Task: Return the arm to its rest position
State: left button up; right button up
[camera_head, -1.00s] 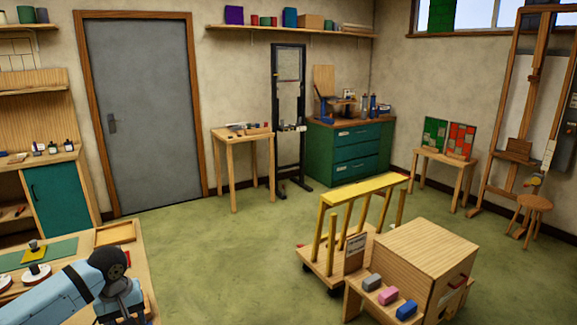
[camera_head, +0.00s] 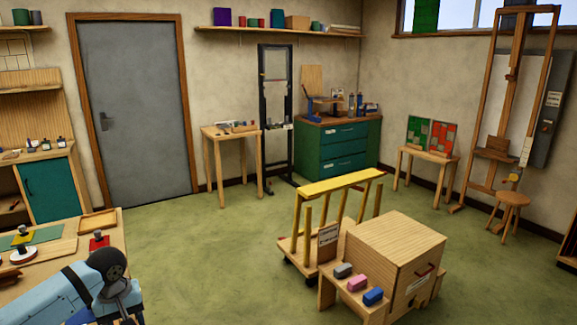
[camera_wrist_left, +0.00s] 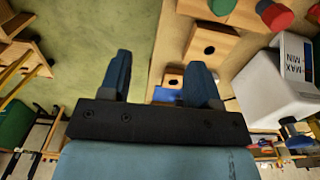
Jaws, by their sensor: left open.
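My left arm (camera_head: 85,285) is light blue with a dark joint and reaches in from the lower left, over the workbench edge. Its gripper lies beyond the lower edge of the head view or is not clear there. In the left wrist view my left gripper (camera_wrist_left: 161,78) has its two dark blue fingers spread apart with nothing between them. Green floor and the wooden bench surface show beyond the fingers. My right arm and gripper are not in view.
The workbench (camera_head: 115,262) at lower left holds a tray (camera_head: 98,222) and suction-cup-like tools. A wooden cabinet (camera_head: 395,245) with coloured blocks and a yellow-topped rack (camera_head: 340,186) stand at right. Green floor (camera_head: 210,250) between is clear. A white container (camera_wrist_left: 275,95) shows in the wrist view.

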pick_arm(q)
jog(key=s+d+f+m+t+h, duration=0.25)
jog(key=s+d+f, duration=0.25)
jog(key=d+f, duration=0.3)
jog(key=s+d+f+m+t+h, duration=0.25)
jog(key=s+d+f, duration=0.25)
jog(key=d+f, duration=0.3)
jog(key=s+d+f+m+t+y, duration=0.1)
jog(key=s+m+t, duration=0.1)
jog(key=s, duration=0.6)
jog(key=s+f+m+t, duration=0.2)
jog(key=s+t, duration=0.2)
jog(key=s, duration=0.5)
jog(key=shift+s+d+f+y, duration=0.15)
jog(key=shift+d+f+y, duration=0.05)
jog(key=shift+d+y, duration=0.2)
jog(key=shift+c, duration=1.4)
jog(key=shift+a, duration=0.15)
